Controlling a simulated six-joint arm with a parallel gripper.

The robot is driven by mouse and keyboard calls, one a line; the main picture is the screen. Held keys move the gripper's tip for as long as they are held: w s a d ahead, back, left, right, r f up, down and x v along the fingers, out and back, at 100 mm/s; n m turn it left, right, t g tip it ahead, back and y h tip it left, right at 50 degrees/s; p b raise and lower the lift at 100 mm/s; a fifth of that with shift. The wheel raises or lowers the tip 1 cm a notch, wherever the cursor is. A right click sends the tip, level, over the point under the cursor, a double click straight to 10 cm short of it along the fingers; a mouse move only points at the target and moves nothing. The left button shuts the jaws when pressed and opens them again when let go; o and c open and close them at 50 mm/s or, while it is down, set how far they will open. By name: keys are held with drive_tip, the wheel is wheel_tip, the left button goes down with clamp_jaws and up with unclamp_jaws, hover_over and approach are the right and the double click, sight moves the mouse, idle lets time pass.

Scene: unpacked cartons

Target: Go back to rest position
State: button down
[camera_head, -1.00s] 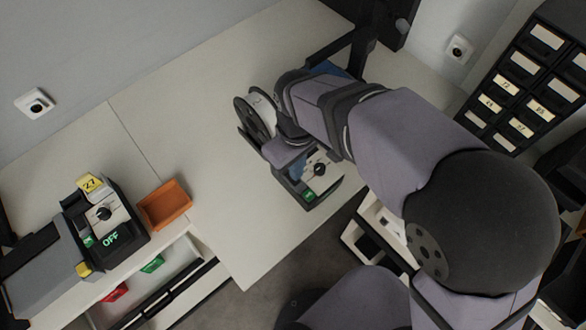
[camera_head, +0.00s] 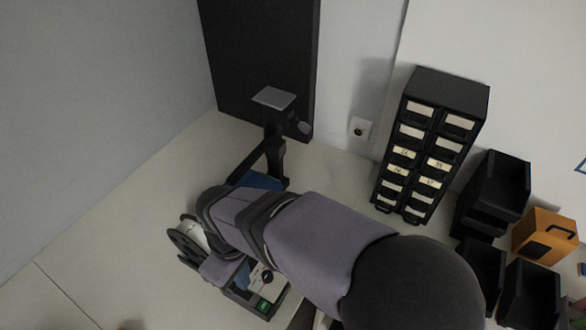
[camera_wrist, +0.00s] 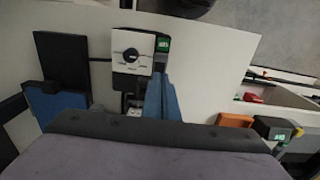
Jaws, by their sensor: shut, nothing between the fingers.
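My gripper (camera_wrist: 160,84) shows in the middle of the wrist view as narrow blue fingers, shut and empty. They point toward the benchtop, just beside a small device (camera_wrist: 132,52) with a white face, a black knob and a green display. I cannot tell whether they touch it. In the head view my arm reaches in from the lower right and hides the fingertips. The same device (camera_head: 266,283) is partly visible below my wrist, on the white bench (camera_head: 95,235).
A spool (camera_head: 188,240) stands left of my wrist. A black stand (camera_head: 272,140) with a blue base is behind it. A labelled drawer cabinet (camera_head: 430,145), black bins (camera_head: 500,185) and an orange box (camera_head: 544,236) are at right. The wrist view shows an orange tray (camera_wrist: 235,120).

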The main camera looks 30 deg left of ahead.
drive_tip(key=d+f+m, duration=0.1)
drive_tip(key=d+f, duration=0.1)
drive_tip(key=s+d+f+m, duration=0.1)
drive_tip(key=d+f, duration=0.1)
drive_tip(key=shift+s+d+h, duration=0.15)
drive_tip(key=shift+d+h, duration=0.15)
drive_tip(key=w+d+r+m, duration=0.1)
drive_tip(key=w+d+m, duration=0.3)
drive_tip(key=d, duration=0.8)
drive_tip(key=w+d+r+m, duration=0.1)
drive_tip(key=w+d+m, duration=0.3)
drive_tip(key=d, duration=0.8)
drive_tip(key=w+d+r+m, duration=0.1)
drive_tip(key=w+d+m, duration=0.3)
drive_tip(key=d+m, duration=0.4)
drive_tip(key=d, duration=0.4)
drive_tip(key=shift+b, duration=0.3)
